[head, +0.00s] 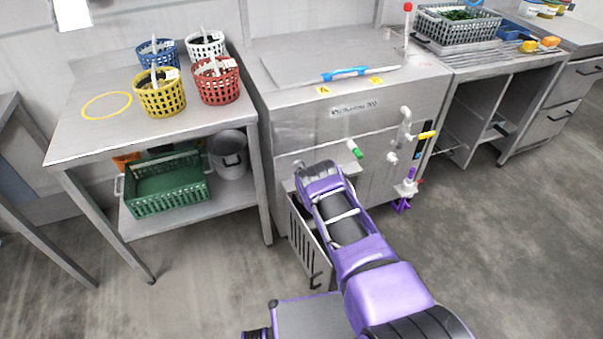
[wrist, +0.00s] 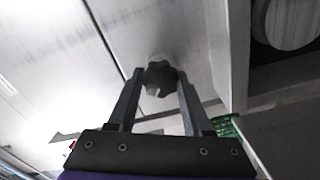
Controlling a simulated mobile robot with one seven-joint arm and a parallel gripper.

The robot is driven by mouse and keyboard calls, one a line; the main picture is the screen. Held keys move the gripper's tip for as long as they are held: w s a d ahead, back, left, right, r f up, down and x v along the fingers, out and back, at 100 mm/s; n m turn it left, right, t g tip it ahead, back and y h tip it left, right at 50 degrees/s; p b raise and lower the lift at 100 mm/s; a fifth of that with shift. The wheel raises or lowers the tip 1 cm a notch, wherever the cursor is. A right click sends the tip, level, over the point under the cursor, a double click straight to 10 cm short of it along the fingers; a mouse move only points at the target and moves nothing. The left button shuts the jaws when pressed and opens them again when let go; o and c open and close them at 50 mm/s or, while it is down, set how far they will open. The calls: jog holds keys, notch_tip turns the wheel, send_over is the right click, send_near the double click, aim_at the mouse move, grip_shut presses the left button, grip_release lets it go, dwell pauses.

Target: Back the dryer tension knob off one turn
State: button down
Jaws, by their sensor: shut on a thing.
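The tension knob (wrist: 160,74) is a dark grey, lobed knob on a pale metal surface, seen in the wrist view. My gripper (wrist: 160,80) has one finger on each side of the knob and is shut on it. In the head view my purple arm reaches to the left front of the steel machine (head: 345,128). There my arm hides the fingers and the knob. I cannot tell from one moment whether the knob is turned.
A slotted metal panel (head: 307,240) stands close beside my arm. At left, a steel table (head: 75,135) holds several baskets, with a green crate (head: 165,190) below. Floor to the right is clear.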

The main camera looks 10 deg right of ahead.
jog(key=n, duration=0.4)
jog(key=shift+a+n, duration=0.1)
jog(key=shift+n, duration=0.2)
jog(key=n, duration=0.4)
jog(key=shift+w+f+n, duration=0.1)
jog(key=shift+n, duration=0.2)
jog(key=n, duration=0.5)
jog(key=shift+f, duration=0.1)
jog(key=n, duration=0.4)
jog(key=shift+n, duration=0.3)
jog(key=shift+c, duration=1.6)
grip_release()
jog(key=shift+d, duration=0.2)
jog(key=shift+f, duration=0.1)
